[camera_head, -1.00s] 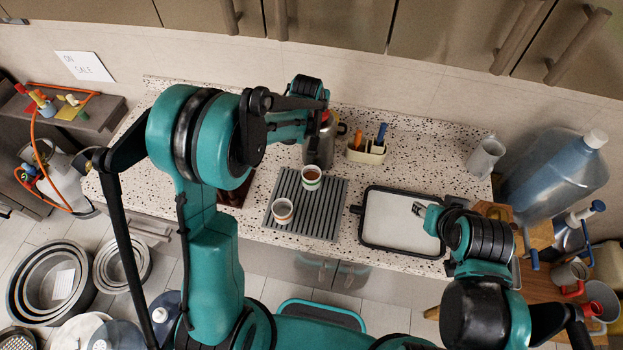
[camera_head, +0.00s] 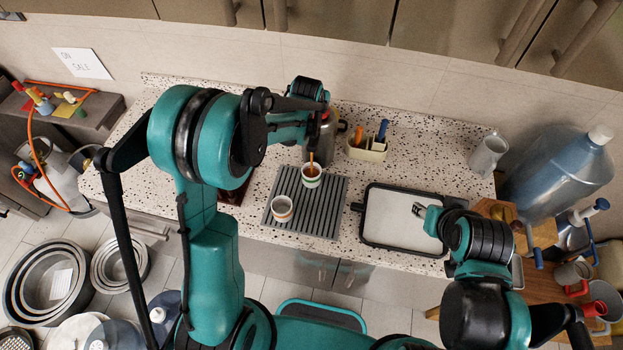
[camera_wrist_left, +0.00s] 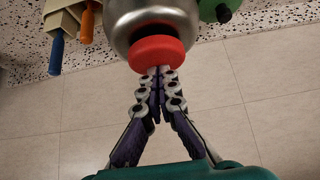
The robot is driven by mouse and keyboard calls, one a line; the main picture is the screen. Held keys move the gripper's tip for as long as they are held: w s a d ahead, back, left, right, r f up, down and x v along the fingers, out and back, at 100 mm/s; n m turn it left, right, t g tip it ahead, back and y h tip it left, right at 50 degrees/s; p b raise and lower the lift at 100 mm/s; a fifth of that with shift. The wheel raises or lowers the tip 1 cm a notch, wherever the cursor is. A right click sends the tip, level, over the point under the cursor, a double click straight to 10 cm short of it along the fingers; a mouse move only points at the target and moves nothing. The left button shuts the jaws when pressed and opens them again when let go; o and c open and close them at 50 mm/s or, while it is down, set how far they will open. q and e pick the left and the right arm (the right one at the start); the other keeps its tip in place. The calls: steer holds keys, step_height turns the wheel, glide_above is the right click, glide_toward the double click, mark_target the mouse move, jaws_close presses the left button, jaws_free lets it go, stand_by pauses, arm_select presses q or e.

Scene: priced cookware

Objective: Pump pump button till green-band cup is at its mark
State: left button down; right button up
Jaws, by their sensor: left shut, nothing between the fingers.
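The green-band cup (camera_head: 312,180) stands upright on a ribbed grey mat (camera_head: 330,225), under the spout side of a steel pump flask (camera_head: 328,128). A thin brown stream (camera_head: 311,159) falls into the cup, which holds brown liquid. Its mark is too small to make out. The red pump button (camera_wrist_left: 157,53) tops the flask in the left wrist view. My left gripper (camera_wrist_left: 158,72) is shut and empty, its tips against the button.
An orange-band cup (camera_head: 282,209) stands on the mat, front left of the green-band cup. A caddy with coloured handles (camera_head: 366,150) is right of the flask. A black-rimmed tray (camera_head: 364,232) lies right of the mat.

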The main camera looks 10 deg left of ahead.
arm_select(q)
steer(key=shift+f, duration=0.45)
steer(key=shift+r+p, duration=0.8)
steer(key=shift+r, duration=0.9)
steer(key=shift+r, duration=0.1)
step_height(320, 180, up, 6)
steer(key=p, duration=0.3)
